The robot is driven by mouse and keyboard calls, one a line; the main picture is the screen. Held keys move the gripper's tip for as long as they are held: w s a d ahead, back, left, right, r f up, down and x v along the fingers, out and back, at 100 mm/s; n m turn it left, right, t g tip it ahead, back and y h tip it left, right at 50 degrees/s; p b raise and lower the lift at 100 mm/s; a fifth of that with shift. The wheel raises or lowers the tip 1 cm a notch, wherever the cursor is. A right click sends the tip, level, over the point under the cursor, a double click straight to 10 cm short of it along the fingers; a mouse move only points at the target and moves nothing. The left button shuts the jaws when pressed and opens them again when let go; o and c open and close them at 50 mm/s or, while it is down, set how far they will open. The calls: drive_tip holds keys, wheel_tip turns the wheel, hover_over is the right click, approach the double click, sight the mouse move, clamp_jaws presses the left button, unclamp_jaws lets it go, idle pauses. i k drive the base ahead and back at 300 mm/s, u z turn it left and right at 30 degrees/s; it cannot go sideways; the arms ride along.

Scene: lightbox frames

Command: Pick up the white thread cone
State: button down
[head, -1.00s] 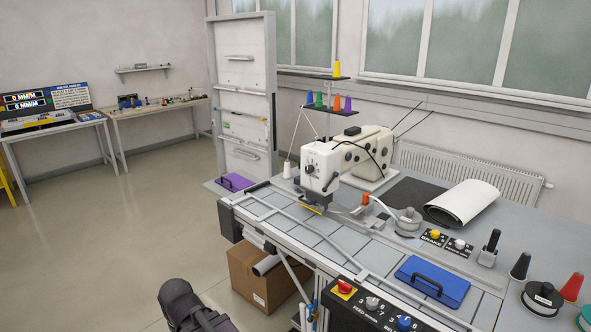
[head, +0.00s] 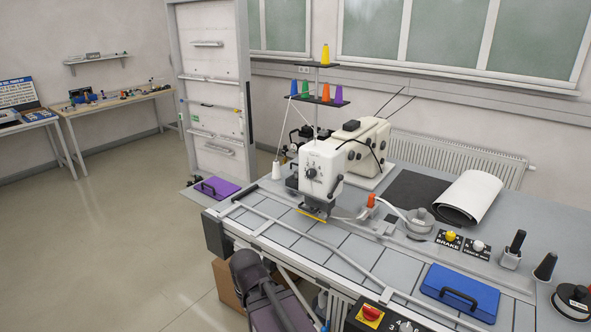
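The white thread cone (head: 277,170) stands upright at the far left end of the sewing table (head: 330,262), left of the white sewing machine (head: 322,170). It is small in the head view, and a thin thread appears to run from it up toward the thread stand. A dark part of my own arm shows at the bottom, in front of the table's near edge and well apart from the cone. My gripper's fingers cannot be made out in the frame.
A thread stand with several coloured cones (head: 325,55) rises behind the machine. A purple case (head: 218,187) lies left of the cone. A blue case (head: 460,290), a white roll (head: 470,196) and a brake panel (head: 451,237) occupy the right. Open floor lies left.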

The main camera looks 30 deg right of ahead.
sight(276, 170)
drive_tip(key=z, duration=0.35)
drive_tip(key=i, duration=0.45)
drive_tip(key=z, duration=1.2)
drive_tip(key=k, duration=0.1)
drive_tip(key=u, duration=3.1)
drive_tip(key=i, duration=0.95)
